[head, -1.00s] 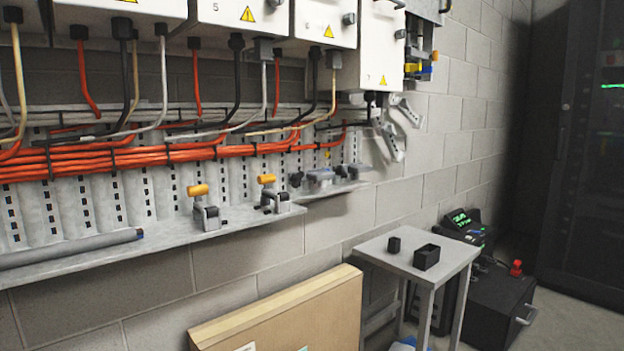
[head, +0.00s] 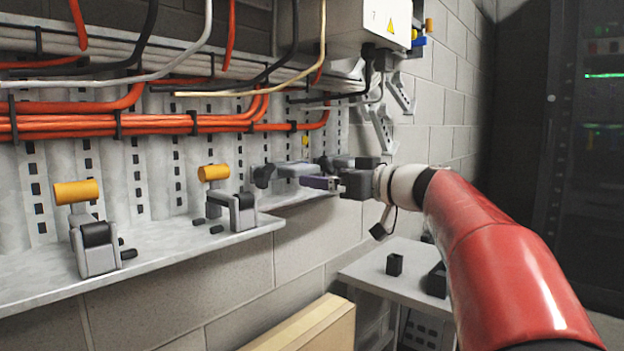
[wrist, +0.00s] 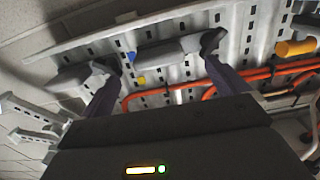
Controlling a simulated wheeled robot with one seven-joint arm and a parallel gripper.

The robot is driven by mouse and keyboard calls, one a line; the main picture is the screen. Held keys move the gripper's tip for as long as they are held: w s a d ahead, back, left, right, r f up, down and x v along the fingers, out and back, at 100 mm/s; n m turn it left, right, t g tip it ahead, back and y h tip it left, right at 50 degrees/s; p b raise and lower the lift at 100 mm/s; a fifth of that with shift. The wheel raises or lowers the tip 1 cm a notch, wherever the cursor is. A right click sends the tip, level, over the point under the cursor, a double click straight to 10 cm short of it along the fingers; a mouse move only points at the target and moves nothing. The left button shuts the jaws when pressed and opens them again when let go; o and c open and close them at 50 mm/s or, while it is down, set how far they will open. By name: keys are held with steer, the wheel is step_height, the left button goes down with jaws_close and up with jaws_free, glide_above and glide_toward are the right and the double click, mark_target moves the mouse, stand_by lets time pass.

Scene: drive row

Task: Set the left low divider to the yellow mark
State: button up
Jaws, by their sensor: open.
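The left low divider, a grey block with a black knob, stands on the low shelf in the head view (head: 292,169); it also shows in the wrist view (wrist: 172,50). A second such divider (wrist: 78,75) is beside it, mostly hidden by my gripper in the head view. The small yellow mark (head: 305,141) is on the slotted back panel; it shows in the wrist view (wrist: 141,79) between the two dividers. My gripper (head: 330,178) is open and empty in front of the dividers, fingers spread in the wrist view (wrist: 163,87). I cannot tell whether a finger touches.
Two orange-handled clamps (head: 213,173) stand on the shelf (head: 150,262) to the left. Orange cables (head: 170,124) run above. White brackets (head: 383,130) stick out at the right. A small table (head: 375,273) stands below, with a black block (head: 394,264).

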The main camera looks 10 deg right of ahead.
mark_target(309, 172)
steer(key=x, duration=0.2)
steer(key=p+x, duration=0.1)
steer(key=x, duration=0.5)
steer(key=shift+d+r, duration=0.2)
steer(key=shift+r, duration=0.15)
